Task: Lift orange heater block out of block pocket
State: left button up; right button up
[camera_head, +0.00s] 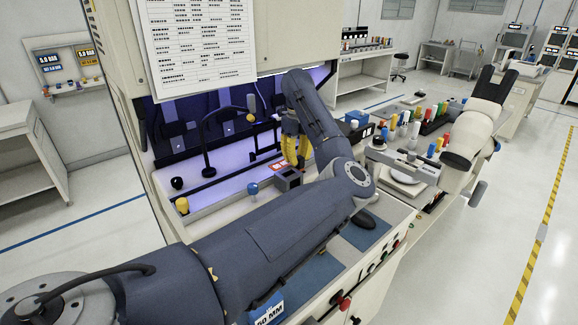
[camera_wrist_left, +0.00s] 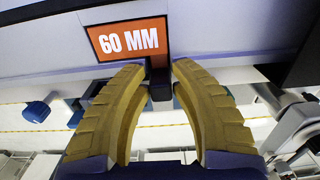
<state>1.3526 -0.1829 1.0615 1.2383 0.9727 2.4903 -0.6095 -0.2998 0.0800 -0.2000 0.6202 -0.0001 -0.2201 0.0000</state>
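My left gripper (camera_head: 297,163) points down over the machine deck, its yellow fingers close by a small dark pocket-like fixture (camera_head: 288,180). In the left wrist view, the two yellow fingers (camera_wrist_left: 160,75) are apart, with a narrow dark upright piece (camera_wrist_left: 160,86) between their tips. Whether they touch it is unclear. An orange plate reading "60 MM" (camera_wrist_left: 127,40) lies just beyond the fingertips, and a small orange-red label (camera_head: 279,166) shows beside the dark fixture. I cannot make out the heater block's body clearly. My right gripper is not in view.
A panel with a paper sheet (camera_head: 198,45) overhangs the lit bay.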

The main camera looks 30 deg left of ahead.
pick_arm(q)
grip_shut()
notch_tip(320, 180, up, 20)
dwell(0.9)
dwell(0.4)
notch_tip(320, 180, down, 20)
jog(key=shift+r, duration=0.1)
dwell(0.7)
dwell(0.4)
